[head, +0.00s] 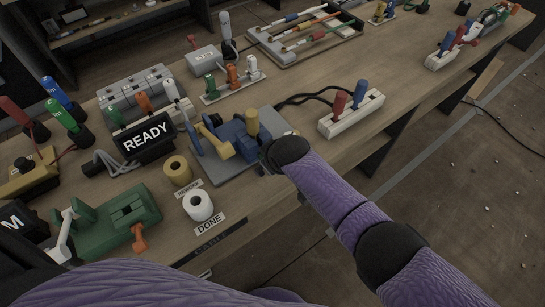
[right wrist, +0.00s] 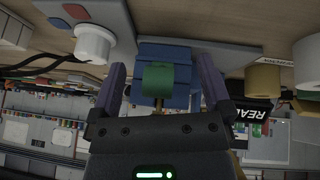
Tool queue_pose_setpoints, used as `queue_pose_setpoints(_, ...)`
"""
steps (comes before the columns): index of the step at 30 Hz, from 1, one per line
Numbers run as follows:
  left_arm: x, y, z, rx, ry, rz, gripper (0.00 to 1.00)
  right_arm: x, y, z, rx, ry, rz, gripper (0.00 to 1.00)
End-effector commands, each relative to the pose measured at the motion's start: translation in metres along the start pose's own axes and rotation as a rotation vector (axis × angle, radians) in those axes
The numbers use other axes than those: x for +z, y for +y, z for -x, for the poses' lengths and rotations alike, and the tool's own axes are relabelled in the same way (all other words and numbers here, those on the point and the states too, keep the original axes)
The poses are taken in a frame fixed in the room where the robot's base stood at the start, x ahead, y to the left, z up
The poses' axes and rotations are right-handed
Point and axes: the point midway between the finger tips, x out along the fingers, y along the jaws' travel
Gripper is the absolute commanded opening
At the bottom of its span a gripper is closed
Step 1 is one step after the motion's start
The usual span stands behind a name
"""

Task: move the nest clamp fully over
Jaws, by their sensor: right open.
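The nest clamp is most likely part of the blue fixture (head: 230,131) with yellow parts on a grey plate at the table's front edge. A yellow arm (head: 216,142) lies on its left side and a yellow upright knob (head: 252,122) stands at its right. The right wrist view shows the blue body (right wrist: 165,55) with a green cylinder (right wrist: 158,79) on a thin stem in front. My right gripper (right wrist: 160,85) is open, its fingers on either side of the cylinder with gaps. In the head view my right wrist hides the fixture's near right corner. My left gripper is out of view.
A READY display (head: 146,137) stands left of the fixture. A yellow roll (head: 177,170) and a white roll (head: 198,205) sit at the front. A green fixture (head: 125,220) is at lower left. A white block with red and blue levers (head: 351,113) is to the right.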

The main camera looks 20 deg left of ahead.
Motion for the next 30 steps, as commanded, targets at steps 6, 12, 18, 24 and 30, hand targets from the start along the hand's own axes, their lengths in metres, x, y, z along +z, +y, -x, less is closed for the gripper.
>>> queue_pose_setpoints(6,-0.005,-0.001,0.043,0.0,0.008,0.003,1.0,-0.005,0.002,0.049,0.0,0.003,0.0,1.0)
queue_pose_setpoints(12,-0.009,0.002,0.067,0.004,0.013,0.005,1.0,-0.003,0.001,0.089,0.0,0.003,0.0,1.0)
queue_pose_setpoints(18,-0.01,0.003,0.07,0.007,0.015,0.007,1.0,-0.001,0.0,0.099,0.0,0.0,-0.001,1.0)
queue_pose_setpoints(24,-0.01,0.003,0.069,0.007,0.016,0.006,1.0,0.0,0.0,0.097,0.0,0.0,0.0,1.0)
queue_pose_setpoints(30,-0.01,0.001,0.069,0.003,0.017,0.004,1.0,0.001,-0.004,0.099,-0.01,0.005,-0.017,1.0)
